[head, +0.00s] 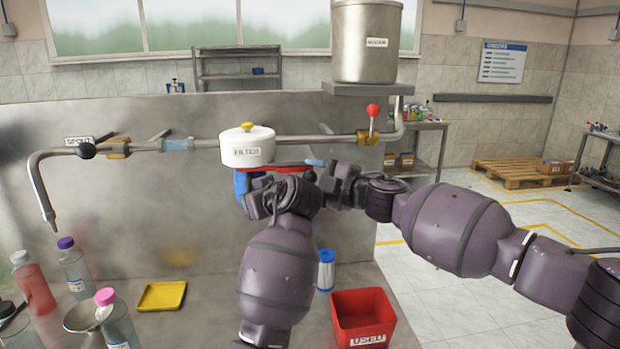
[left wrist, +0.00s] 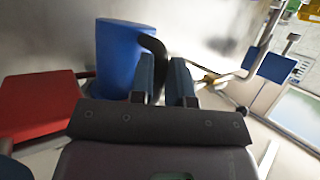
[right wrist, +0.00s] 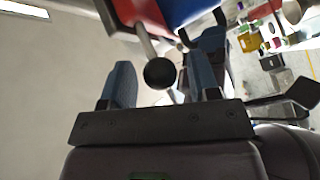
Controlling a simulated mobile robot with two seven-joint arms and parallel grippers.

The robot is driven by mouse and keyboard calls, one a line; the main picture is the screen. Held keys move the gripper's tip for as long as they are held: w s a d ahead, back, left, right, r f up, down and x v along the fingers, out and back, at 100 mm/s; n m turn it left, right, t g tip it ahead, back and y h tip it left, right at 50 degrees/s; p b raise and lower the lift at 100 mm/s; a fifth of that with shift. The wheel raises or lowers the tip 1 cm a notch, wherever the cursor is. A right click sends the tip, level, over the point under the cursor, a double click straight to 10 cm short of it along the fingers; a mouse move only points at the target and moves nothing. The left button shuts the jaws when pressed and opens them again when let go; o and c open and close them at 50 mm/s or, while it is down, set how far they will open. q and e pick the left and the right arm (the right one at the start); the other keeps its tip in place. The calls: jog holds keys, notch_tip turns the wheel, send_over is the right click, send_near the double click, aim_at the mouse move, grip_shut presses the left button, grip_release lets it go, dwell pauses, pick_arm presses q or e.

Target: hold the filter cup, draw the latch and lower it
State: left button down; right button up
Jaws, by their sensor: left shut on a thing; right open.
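The white filter housing (head: 248,147) with a yellow knob sits in the pipe line. The blue filter cup (head: 241,182) is below it, mostly behind my left gripper (head: 258,190). In the left wrist view, the cup (left wrist: 122,62) stands beside the fingers, and they are shut on its black curved handle (left wrist: 155,50). The red latch (head: 290,168) runs under the housing to the right. My right gripper (head: 316,173) is open at its right end. In the right wrist view, the latch's black ball knob (right wrist: 160,73) on a metal rod appears between the spread fingers; contact cannot be told.
A red used bin (head: 364,322) and a blue-and-white cartridge (head: 326,272) stand below on the right. A yellow tray (head: 162,296) and several bottles (head: 75,265) are on the left. A red-knobbed valve (head: 372,112) is on the pipe right of the housing.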

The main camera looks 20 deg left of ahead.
jog(key=shift+w+a, duration=0.1)
jog(key=shift+a, duration=0.25)
grip_shut()
jog(key=w+d, duration=0.4)
jog(key=d, duration=0.2)
jog(key=shift+d, duration=0.35)
jog(key=shift+w, duration=0.1)
grip_release()
jog(key=shift+w+d, duration=0.1)
jog(key=shift+d, duration=0.05)
